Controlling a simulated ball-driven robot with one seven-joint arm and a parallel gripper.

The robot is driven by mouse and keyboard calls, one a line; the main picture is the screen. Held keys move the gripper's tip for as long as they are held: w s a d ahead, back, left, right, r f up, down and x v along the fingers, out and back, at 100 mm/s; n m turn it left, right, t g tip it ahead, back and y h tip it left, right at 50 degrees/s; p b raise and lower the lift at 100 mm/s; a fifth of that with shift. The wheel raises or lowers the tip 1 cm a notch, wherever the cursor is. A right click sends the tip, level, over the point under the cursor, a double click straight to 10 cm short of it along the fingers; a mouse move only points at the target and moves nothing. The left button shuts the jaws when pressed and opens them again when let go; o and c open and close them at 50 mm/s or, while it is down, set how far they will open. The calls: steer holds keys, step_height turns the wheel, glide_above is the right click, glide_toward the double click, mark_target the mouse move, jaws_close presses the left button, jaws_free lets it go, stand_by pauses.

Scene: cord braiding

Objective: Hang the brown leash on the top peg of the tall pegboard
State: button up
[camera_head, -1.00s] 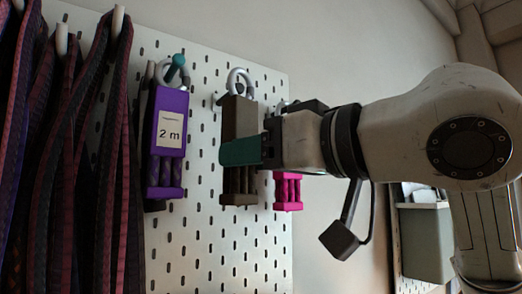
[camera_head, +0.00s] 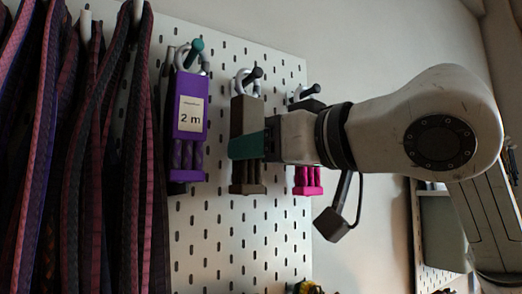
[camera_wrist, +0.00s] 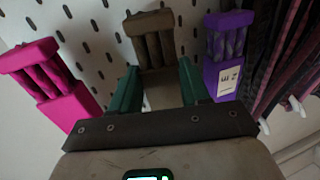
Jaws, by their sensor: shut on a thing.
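The brown leash (camera_head: 246,112) is upright in front of the white pegboard (camera_head: 225,225), with its grey ring (camera_head: 240,82) at the top. A dark peg (camera_head: 253,74) shows at the ring; I cannot tell whether it passes through the ring or lies behind it. My gripper (camera_head: 247,146) is shut on the brown leash's middle, its teal fingers on either side. In the wrist view the leash's lower end (camera_wrist: 155,48) shows between the fingers (camera_wrist: 158,88), and its ring is hidden.
A purple leash labelled 2 m (camera_head: 189,110) hangs by its ring on a teal peg to the left. A pink leash (camera_head: 307,181) hangs close on the right, partly behind my arm. Long braided cords (camera_head: 95,150) hang at far left.

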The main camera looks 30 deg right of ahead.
stand_by(0.4)
steer(key=o, duration=1.2)
steer(key=shift+o, duration=0.2)
steer(key=shift+s, duration=0.1)
steer(key=b+v, duration=0.3)
steer(key=v, duration=0.7)
steer(key=shift+s, duration=0.3)
